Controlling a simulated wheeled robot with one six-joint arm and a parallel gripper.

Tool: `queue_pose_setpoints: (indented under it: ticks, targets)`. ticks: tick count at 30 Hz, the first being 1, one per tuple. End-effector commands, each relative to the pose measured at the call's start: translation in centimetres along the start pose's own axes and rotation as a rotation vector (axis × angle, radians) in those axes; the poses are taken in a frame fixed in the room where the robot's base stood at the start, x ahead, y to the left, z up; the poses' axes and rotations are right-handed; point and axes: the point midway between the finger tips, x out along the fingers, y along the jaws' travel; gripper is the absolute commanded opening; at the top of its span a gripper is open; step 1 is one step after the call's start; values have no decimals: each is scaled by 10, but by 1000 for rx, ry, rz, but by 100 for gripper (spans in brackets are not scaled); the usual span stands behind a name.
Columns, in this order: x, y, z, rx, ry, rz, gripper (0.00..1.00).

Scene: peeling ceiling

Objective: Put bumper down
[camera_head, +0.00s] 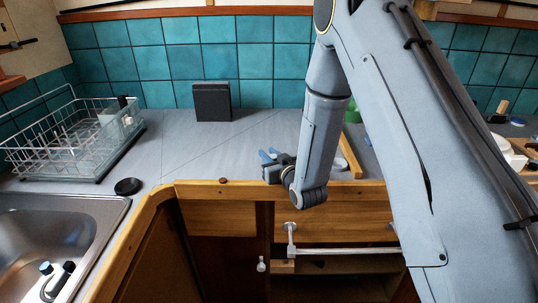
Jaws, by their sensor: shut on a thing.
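My gripper (268,159) reaches out over the grey worktop near its wooden front edge, at the middle of the view. Its blue fingertips point to the left and away, and it is shut on the bumper. The bumper is too small or too hidden by the fingers to make out its shape. I cannot tell how high the gripper is above the worktop.
A dark upright box (212,102) stands at the back against teal tiles. A wire dish rack (50,150), a black round object (127,187) and a sink (60,215) are on the left. The worktop (185,150) between is clear.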

Motion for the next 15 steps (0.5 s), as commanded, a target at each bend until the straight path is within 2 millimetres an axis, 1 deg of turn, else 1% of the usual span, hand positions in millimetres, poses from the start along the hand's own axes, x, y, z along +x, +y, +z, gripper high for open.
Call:
queue_pose_setpoints:
  ticks: [15]
  targets:
    - [1,-1,18,1,-10,-1,0]
